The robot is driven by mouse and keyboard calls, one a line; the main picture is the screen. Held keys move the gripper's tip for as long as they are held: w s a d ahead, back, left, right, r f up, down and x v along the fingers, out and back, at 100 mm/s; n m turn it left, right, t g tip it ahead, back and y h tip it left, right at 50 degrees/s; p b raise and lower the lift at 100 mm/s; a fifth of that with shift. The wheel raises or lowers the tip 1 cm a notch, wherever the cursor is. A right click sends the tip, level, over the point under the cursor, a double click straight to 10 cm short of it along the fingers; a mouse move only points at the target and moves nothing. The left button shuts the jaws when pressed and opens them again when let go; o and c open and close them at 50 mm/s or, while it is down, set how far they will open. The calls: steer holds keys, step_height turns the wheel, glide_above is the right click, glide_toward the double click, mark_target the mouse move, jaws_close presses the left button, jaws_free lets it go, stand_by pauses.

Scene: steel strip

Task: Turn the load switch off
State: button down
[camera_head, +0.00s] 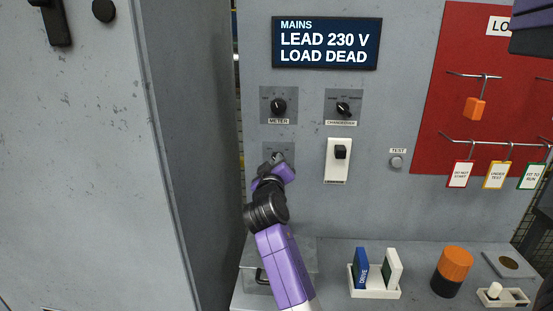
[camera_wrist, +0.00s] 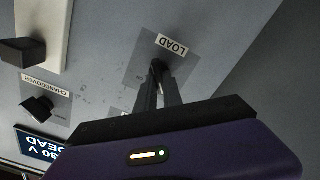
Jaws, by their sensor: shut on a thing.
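The load switch is a small dark knob (camera_wrist: 157,66) on a grey plate labelled LOAD (camera_wrist: 171,44), seen upside down in the wrist view. In the head view its plate (camera_head: 270,148) is on the grey panel below the METER knob, partly hidden by my gripper. My gripper (camera_wrist: 160,80) has its two dark fingers on the knob and is shut on it. In the head view my gripper (camera_head: 277,163) reaches up to the plate from below. The display (camera_head: 327,44) reads MAINS, LEAD 230 V, LOAD DEAD.
The METER knob (camera_head: 278,106), CHANGEOVER knob (camera_head: 343,109), a white-plated black switch (camera_head: 340,152) and the TEST button (camera_head: 396,162) are nearby. A red tag board (camera_head: 440,100) is at right. The shelf below holds a card rack (camera_head: 374,292) and an orange-black cylinder (camera_head: 452,272).

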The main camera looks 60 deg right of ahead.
steer(key=shift+f+n, duration=0.1)
steer(key=shift+n, duration=0.5)
steer(key=c, duration=1.5)
jaws_free()
steer(key=b+v, duration=0.1)
steer(key=v, duration=0.7)
steer(key=shift+b, duration=0.35)
steer(key=shift+d, duration=0.1)
